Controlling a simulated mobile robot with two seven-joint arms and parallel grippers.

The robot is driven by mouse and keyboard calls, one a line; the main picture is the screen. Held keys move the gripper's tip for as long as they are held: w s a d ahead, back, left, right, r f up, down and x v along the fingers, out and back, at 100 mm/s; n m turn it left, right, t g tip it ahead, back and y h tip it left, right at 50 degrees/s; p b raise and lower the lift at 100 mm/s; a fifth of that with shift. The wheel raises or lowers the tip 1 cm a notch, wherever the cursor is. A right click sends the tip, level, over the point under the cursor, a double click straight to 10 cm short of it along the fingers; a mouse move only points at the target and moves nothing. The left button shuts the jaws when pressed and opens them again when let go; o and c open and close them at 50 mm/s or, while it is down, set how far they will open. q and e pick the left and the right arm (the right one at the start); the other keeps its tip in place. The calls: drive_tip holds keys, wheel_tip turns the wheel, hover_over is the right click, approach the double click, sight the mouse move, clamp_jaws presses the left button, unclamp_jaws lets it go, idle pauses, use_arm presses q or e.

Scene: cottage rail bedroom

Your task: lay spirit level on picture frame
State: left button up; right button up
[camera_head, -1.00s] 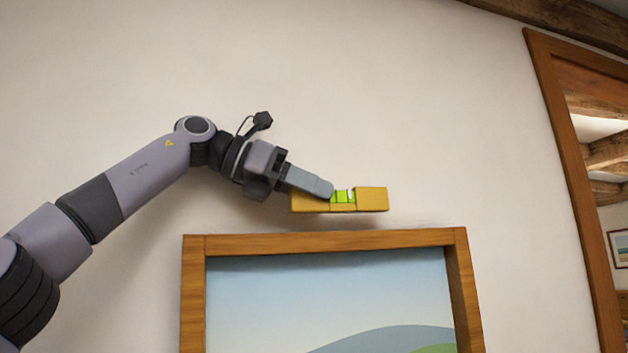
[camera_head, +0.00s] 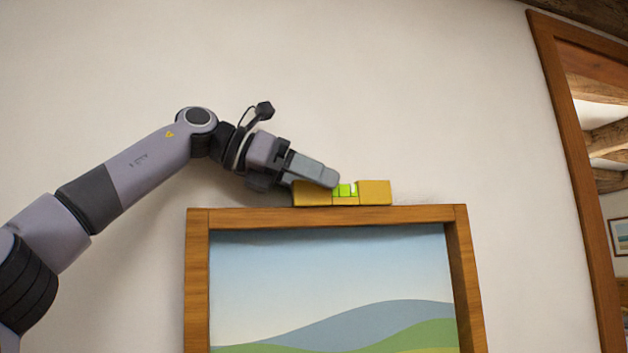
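The yellow spirit level (camera_head: 376,193) with a green vial lies lengthwise along the top edge of the wooden picture frame (camera_head: 420,214), near its middle. No gap shows between the level's underside and the frame. My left gripper (camera_head: 328,180) reaches in from the left, its fingers across the level's left half, next to the vial. The near finger covers part of the level, and the far finger is hidden. The fingers appear closed on the level. My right gripper is out of view.
The picture frame hangs on a plain cream wall and holds a landscape of hills and sky. A wooden-framed doorway or mirror (camera_head: 575,160) stands at the right. The wall above the frame is clear.

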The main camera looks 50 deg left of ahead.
use_arm(q)
drive_tip(key=v, duration=0.6)
drive_tip(key=shift+s+a+r+p, duration=0.1)
drive_tip(key=shift+s+p, duration=0.1)
drive_tip(key=shift+p, duration=0.15)
drive_tip(key=shift+s+a, duration=0.2)
drive_tip(key=shift+s, duration=0.15)
